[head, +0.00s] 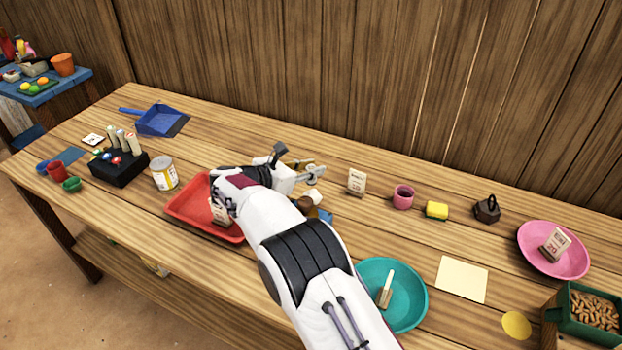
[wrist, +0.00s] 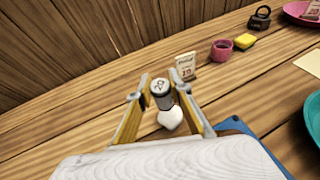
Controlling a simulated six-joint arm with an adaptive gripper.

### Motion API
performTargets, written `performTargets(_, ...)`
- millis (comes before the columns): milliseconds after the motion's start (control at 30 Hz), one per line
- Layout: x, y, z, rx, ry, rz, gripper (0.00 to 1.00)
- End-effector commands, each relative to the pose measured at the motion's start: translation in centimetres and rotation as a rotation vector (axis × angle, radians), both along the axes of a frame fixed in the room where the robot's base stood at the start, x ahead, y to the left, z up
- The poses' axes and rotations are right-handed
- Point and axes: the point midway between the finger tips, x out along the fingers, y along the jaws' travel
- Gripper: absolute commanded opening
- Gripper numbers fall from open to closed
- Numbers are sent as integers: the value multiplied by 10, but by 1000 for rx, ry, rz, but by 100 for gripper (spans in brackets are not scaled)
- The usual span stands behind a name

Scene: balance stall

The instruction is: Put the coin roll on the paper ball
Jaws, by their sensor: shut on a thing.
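The coin roll (wrist: 161,95) is a small grey cylinder with a pale end marked with a number. My gripper (wrist: 162,97) is shut on it, one finger on each side. I cannot tell whether roll and ball touch.
A small price card (head: 356,182), a pink cup (head: 403,197) and a yellow sponge (head: 437,210) stand to the right. A red tray (head: 182,207) lies left of my arm, a teal plate (head: 412,306) right of it. A blue flat thing (wrist: 240,128) lies near the ball.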

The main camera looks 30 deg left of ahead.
Motion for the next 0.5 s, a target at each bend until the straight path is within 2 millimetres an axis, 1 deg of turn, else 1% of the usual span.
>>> performTargets(267,0,0,0,1,-1,0,0)
performTargets(367,0,0,-7,-1,0,0,0)
performTargets(500,0,0,-21,-1,0,0,0)
